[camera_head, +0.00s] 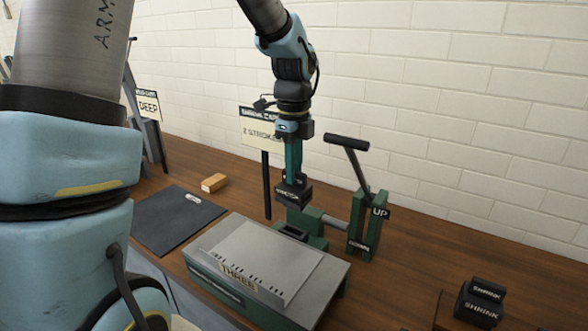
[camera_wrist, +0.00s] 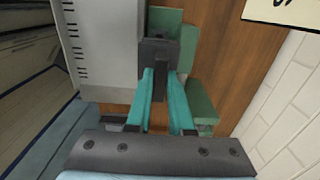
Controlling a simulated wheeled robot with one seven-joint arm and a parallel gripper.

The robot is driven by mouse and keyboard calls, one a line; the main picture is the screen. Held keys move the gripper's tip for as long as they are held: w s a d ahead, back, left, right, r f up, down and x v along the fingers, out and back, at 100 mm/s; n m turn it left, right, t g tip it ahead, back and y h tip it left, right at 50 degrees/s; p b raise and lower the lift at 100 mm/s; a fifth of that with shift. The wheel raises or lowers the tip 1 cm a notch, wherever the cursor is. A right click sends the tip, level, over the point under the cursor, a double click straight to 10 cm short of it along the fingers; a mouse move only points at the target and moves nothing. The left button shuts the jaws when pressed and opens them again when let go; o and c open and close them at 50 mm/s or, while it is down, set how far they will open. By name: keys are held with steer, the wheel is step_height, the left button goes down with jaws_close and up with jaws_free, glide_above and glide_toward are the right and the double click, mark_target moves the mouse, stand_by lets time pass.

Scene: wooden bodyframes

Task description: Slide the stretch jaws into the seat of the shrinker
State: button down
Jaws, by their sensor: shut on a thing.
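The shrinker (camera_head: 362,225) is a green machine with a black-handled lever at the back of the bench. Its seat (camera_head: 297,233) is a dark opening on a green block at its left end. My gripper (camera_head: 292,178) points down and is shut on the black stretch jaws (camera_head: 291,192), held just above the seat and apart from it in the head view. In the wrist view the dark jaws (camera_wrist: 153,53) sit between the teal fingertips (camera_wrist: 158,78), with green machine parts behind and beside them. The jaws hide part of the seat there.
A grey plate marked THREE (camera_head: 265,262) lies on a green-sided box just in front. A dark mat (camera_head: 170,222) and a wooden block (camera_head: 214,182) are to the left. Black SHRINK jaws (camera_head: 481,304) stand at the right. A sign (camera_head: 262,133) stands behind my gripper.

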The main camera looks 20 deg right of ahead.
mark_target(293, 190)
steer(key=shift+w+r, duration=0.1)
steer(key=shift+r, duration=0.1)
steer(key=shift+f+b, duration=1.45)
steer(key=shift+f, duration=1.55)
steer(key=shift+p, duration=0.85)
steer(key=shift+f+b, duration=0.85)
steer(key=shift+f, duration=0.95)
steer(key=c, duration=0.7)
jaws_free()
steer(key=shift+a, duration=0.1)
steer(key=shift+f, duration=0.1)
step_height(293, 190, up, 11)
steer(key=shift+b, duration=0.8)
